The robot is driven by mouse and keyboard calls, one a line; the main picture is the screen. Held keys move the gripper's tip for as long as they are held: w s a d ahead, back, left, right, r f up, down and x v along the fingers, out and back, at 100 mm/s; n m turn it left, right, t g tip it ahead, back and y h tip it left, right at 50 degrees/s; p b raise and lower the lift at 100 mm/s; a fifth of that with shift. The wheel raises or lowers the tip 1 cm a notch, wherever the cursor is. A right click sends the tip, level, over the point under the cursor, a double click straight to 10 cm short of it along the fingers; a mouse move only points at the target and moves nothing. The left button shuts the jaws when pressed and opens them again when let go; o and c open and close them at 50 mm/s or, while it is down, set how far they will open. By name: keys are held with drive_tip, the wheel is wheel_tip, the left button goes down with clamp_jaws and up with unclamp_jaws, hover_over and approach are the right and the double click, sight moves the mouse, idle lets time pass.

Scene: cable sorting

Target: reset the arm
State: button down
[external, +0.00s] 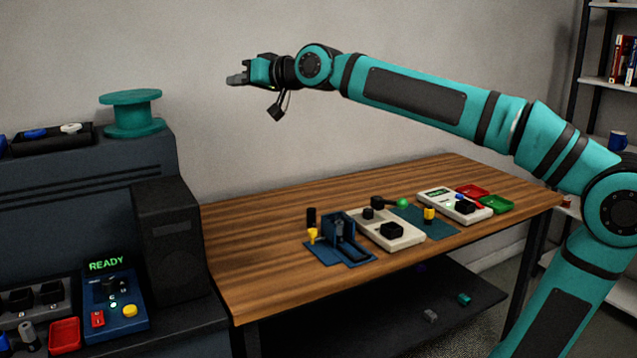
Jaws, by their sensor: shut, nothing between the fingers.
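My teal arm reaches in from the right, high above the wooden table (265,275). My gripper (232,80) is shut and empty. It points left, well above the table's left end and apart from everything. A small black part on a thin bracket hangs below the wrist. On the table are a blue fixture (343,235), a beige device (405,238) with a black knob, and a second beige device (462,214) with a lit display.
A dark cabinet at left carries a teal spool (131,113), a black speaker (166,240) and a blue panel (112,300) reading READY. Red (472,191) and green (496,204) trays sit at the table's right. The table's front left is clear. A shelf (595,80) stands far right.

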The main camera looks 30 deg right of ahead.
drive_tip(key=s+d+f+t+h, duration=0.1)
drive_tip(key=s+d+f, duration=0.2)
drive_tip(key=d, duration=0.3)
drive_tip(key=s+d+f+m+t+h, duration=0.1)
drive_tip(key=s+d+f+h, duration=0.1)
drive_tip(key=s+d, duration=0.3)
drive_tip(key=s+d+f+t+h, duration=0.1)
drive_tip(key=s+d+f, duration=0.15)
drive_tip(key=d, duration=0.55)
drive_tip(key=s+d+f+m+h, duration=0.1)
drive_tip(key=s+d+f+h, duration=0.3)
drive_tip(key=s+d+f, duration=0.6)
wheel_tip(320, 180, down, 3)
drive_tip(key=shift+s+r+m+t, duration=0.1)
drive_tip(key=shift+s+m+t, duration=0.25)
drive_tip(key=shift+s, duration=0.25)
